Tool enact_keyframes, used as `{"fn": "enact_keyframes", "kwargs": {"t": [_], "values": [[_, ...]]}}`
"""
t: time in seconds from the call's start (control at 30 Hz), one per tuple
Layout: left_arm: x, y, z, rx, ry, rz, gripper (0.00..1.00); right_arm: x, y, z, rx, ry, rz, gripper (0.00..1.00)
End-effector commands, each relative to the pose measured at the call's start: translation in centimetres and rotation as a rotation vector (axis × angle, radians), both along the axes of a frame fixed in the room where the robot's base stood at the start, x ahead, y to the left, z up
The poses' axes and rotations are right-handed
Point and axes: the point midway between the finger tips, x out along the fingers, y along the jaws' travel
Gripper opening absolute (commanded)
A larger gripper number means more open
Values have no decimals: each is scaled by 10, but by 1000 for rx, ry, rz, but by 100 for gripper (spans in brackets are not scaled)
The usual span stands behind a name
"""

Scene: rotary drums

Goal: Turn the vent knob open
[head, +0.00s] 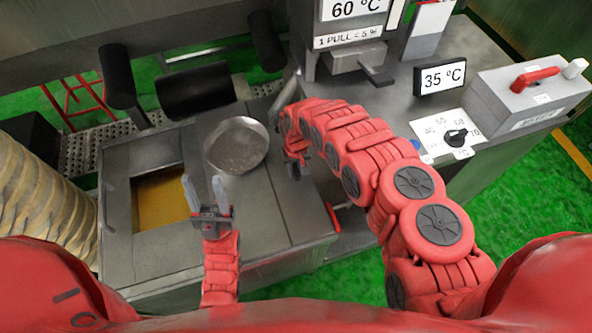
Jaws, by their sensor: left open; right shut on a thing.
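No knob in the head view is clearly marked as a vent knob. A black knob (456,136) sits on a white dial plate (438,146) with numbers around it, on the right counter. My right gripper (293,170) is well to the left of it, beside the round metal pan (237,146). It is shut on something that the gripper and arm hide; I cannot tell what. My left gripper (204,191) is open and empty, fingers pointing away from me, above the metal top near the tan-filled opening (160,202).
A 35 °C display (443,79) stands behind the dial. A grey box (528,100) with a red lever (535,78) is at the right. Black cylinders (197,90) are at the back left. A red handle (332,218) is at the cabinet's front right.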

Motion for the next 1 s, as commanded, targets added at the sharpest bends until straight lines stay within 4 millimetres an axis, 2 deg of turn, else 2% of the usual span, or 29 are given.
{"fn": "enact_keyframes", "kwargs": {"t": [0.3,0.73,0.77,0.9,0.93,1.0], "values": [[0,0,-4,0,0,0,50,-1,0,-1,0,2,83,0],[0,0,-4,0,0,0,50,-1,0,0,0,2,92,0],[0,0,-4,0,0,0,50,-1,0,0,0,2,92,32],[0,0,-4,0,0,0,50,0,0,0,0,1,91,57],[0,0,-4,0,0,0,50,0,0,0,0,1,91,60],[0,0,-4,0,0,0,50,0,0,0,0,1,90,60]]}}
